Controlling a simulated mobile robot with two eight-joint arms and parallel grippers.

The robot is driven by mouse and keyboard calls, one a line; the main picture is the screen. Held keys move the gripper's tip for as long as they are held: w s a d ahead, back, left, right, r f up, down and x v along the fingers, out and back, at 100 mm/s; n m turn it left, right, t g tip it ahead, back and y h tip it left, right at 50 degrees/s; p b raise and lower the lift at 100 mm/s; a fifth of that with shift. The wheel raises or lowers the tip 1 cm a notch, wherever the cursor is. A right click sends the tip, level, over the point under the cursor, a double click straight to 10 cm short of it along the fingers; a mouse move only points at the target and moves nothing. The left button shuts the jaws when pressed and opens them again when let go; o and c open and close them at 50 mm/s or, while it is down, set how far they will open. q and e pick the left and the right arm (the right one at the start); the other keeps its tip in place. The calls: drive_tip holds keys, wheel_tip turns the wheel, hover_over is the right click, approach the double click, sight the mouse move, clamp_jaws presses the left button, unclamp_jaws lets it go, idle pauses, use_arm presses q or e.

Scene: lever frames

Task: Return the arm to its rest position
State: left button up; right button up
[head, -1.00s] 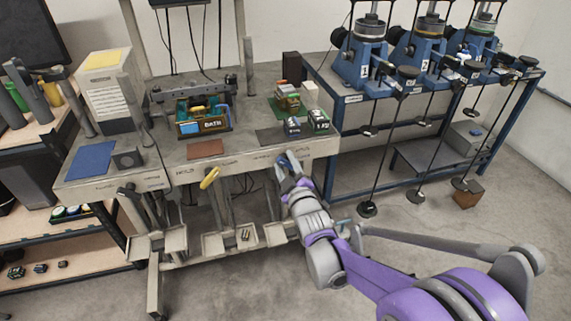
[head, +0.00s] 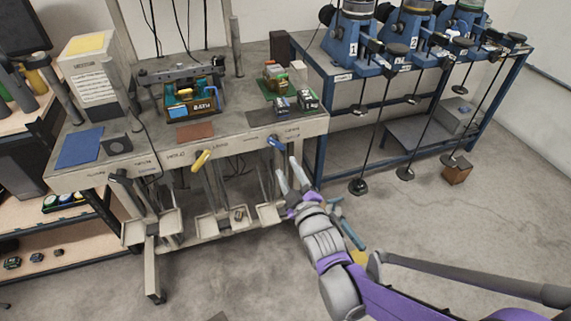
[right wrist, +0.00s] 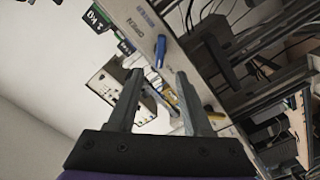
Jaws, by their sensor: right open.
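My right gripper (head: 290,178) is open in the head view, in front of the workbench's front edge and to the right of its trays. It also shows in the right wrist view (right wrist: 158,92), with its two fingers apart and nothing between them. A blue lever handle (head: 276,142) sits on the bench front, just above and left of the fingertips, apart from them. The blue handle also shows in the right wrist view (right wrist: 160,52), beyond the fingers. A yellow lever handle (head: 201,161) sits further left on the bench front. My left gripper is not in view.
The workbench (head: 235,132) carries a BATH box (head: 202,107), a blue mat (head: 80,148) and a green mat with small blocks. A blue-framed table (head: 345,76) with numbered blue machines and hanging rods stands at the right. The floor (head: 420,225) at the lower right is mostly clear.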

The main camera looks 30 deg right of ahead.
idle(0.4)
drive_tip(key=s+a+f+m+g+y, duration=0.25)
drive_tip(key=s+a+f+g, duration=0.35)
drive_tip(key=s, duration=0.4)
drive_tip(key=s+a+f+m+g+y, duration=0.2)
drive_tip(key=s+a+f+m+g, duration=0.2)
drive_tip(key=s+a+f+g, duration=0.4)
use_arm(q)
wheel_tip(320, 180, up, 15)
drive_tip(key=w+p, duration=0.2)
drive_tip(key=p, duration=1.1)
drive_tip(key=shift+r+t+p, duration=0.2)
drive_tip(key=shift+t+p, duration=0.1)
drive_tip(key=shift+p, duration=0.1)
use_arm(e)
wheel_tip(320, 180, up, 17)
drive_tip(key=d+t, duration=0.1)
drive_tip(key=d, duration=0.1)
drive_tip(key=shift+f+t, duration=0.15)
drive_tip(key=shift+t, duration=0.25)
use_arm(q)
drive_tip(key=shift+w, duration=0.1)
use_arm(e)
drive_tip(key=shift+s+h, duration=0.1)
drive_tip(key=shift+h, duration=0.15)
